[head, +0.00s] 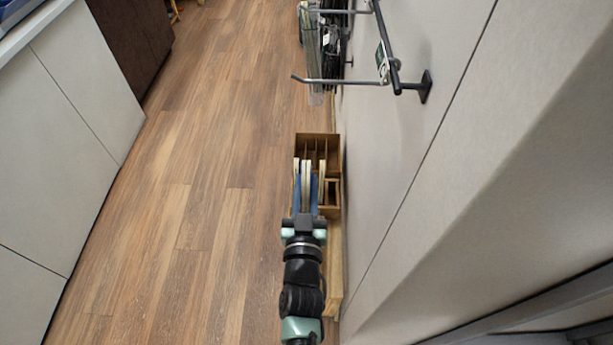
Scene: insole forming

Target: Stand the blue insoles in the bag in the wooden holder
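The wooden holder (332,150) stands low against the wall, with upright dividers making narrow slots at its far end. Blue insoles (314,190) show as a narrow blue strip among pale upright edges at the holder's nearer part. I cannot make out the bag around them. My gripper (304,222) is just on the near side of the blue strip and overlaps its lower end in the head view. Its fingertips are hidden or too small to read, so I cannot tell whether it is open or shut, or touching the insoles.
A pale wooden ledge (334,265) runs along the wall beside my arm. Metal hooks (345,82) with hanging packets (311,45) stick out from the wall beyond the holder. White cabinets (65,130) stand at left. The wooden floor (190,200) between is clear.

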